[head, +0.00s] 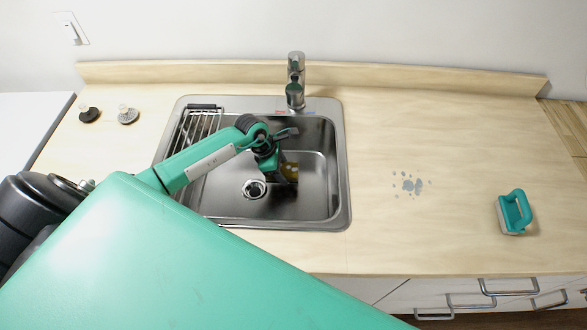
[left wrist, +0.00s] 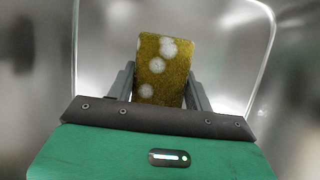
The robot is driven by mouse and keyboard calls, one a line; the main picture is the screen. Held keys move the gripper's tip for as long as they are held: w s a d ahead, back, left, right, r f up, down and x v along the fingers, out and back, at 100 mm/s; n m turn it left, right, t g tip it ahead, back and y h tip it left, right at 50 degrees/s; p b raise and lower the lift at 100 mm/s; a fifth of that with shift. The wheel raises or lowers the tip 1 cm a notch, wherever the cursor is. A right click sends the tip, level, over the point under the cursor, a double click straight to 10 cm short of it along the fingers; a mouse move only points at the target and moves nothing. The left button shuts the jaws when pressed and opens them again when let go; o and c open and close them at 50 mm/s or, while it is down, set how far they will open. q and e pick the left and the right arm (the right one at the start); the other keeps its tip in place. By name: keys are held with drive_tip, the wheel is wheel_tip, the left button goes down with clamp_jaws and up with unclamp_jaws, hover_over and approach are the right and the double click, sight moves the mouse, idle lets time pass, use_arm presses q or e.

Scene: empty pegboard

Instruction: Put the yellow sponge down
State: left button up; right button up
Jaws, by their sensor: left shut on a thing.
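The yellow sponge (left wrist: 162,68) is held between the two fingers of my left gripper (left wrist: 158,85) in the left wrist view, with several pale round spots on its face. In the head view the left gripper (head: 283,168) reaches over and into the sink (head: 310,200), and a small part of the sponge (head: 289,172) shows beyond it. The gripper is shut on the sponge. Whether the sponge touches the sink floor I cannot tell. My right gripper is not in view.
A faucet (head: 295,82) stands behind the sink, and a wire rack (head: 196,128) sits at its left. Right of the sink are grey stains (head: 410,185) and a teal-handled scrubber (head: 514,212); the counter between is clear.

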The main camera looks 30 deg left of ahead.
sight(293, 169)
use_arm(q)
drive_tip(key=d, duration=0.1)
drive_tip(key=w+d+p, duration=0.1)
drive_tip(key=d, duration=0.1)
drive_tip(key=shift+w+r, duration=0.15)
drive_tip(key=shift+w, duration=0.05)
drive_tip(key=shift+d+f+p, duration=0.15)
drive_tip(key=shift+f+p, duration=0.1)
drive_tip(key=shift+p, duration=0.3)
drive_tip(key=shift+f, duration=0.55)
drive_tip(key=shift+f, duration=0.1)
